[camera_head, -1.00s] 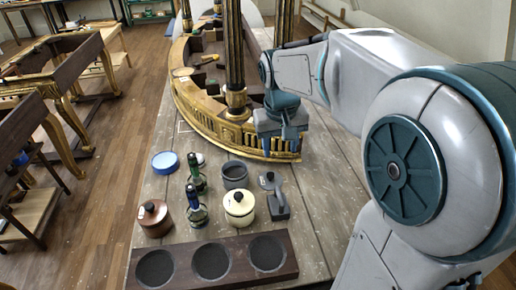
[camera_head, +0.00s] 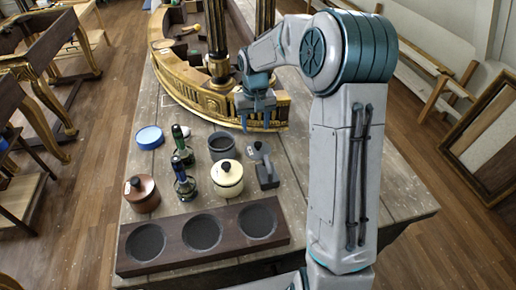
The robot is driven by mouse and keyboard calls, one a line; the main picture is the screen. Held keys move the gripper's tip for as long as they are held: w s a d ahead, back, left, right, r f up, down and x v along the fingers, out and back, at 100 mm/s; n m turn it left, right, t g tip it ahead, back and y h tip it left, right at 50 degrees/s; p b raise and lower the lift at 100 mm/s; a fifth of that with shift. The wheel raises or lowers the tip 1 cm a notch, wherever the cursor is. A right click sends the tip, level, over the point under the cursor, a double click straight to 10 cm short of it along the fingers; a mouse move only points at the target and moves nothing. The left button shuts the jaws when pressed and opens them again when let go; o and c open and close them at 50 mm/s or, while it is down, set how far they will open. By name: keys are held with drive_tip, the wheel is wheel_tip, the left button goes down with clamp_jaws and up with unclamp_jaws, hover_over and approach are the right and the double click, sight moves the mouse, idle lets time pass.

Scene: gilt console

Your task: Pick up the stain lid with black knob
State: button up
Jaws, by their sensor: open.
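Two round pots have lids with black knobs. One is a brown pot (camera_head: 142,200) with a brown lid (camera_head: 133,185) at the left of the group. The other is a cream pot (camera_head: 228,188) with a cream lid (camera_head: 219,173) nearer the middle. I cannot tell for sure which one is the stain lid. My gripper (camera_head: 257,121) is open and empty, pointing down above the table near the gilt console's curved end. It is behind both pots in the picture, apart from both lids.
A dark rack (camera_head: 172,257) with three round hollows lies in front. Green bottles (camera_head: 181,147) stand between the lidded pots. A grey open pot (camera_head: 222,147), a grey handled tool (camera_head: 263,167) and a blue-rimmed disc (camera_head: 149,137) are close by. The gilt console (camera_head: 187,92) stands behind.

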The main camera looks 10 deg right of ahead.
sight(258, 144)
drive_tip(key=shift+f, duration=0.75)
drive_tip(key=shift+s+d+f+p, duration=0.1)
drive_tip(key=shift+s+f+p, duration=0.1)
drive_tip(key=shift+f, duration=0.7)
drive_tip(key=shift+s+d+f+p, duration=0.1)
drive_tip(key=shift+f+p, duration=0.1)
drive_tip(key=shift+f, duration=0.65)
drive_tip(key=shift+s+d+f+p, duration=0.1)
drive_tip(key=shift+f+p, duration=0.1)
drive_tip(key=shift+f, duration=0.7)
drive_tip(key=c, duration=1.1)
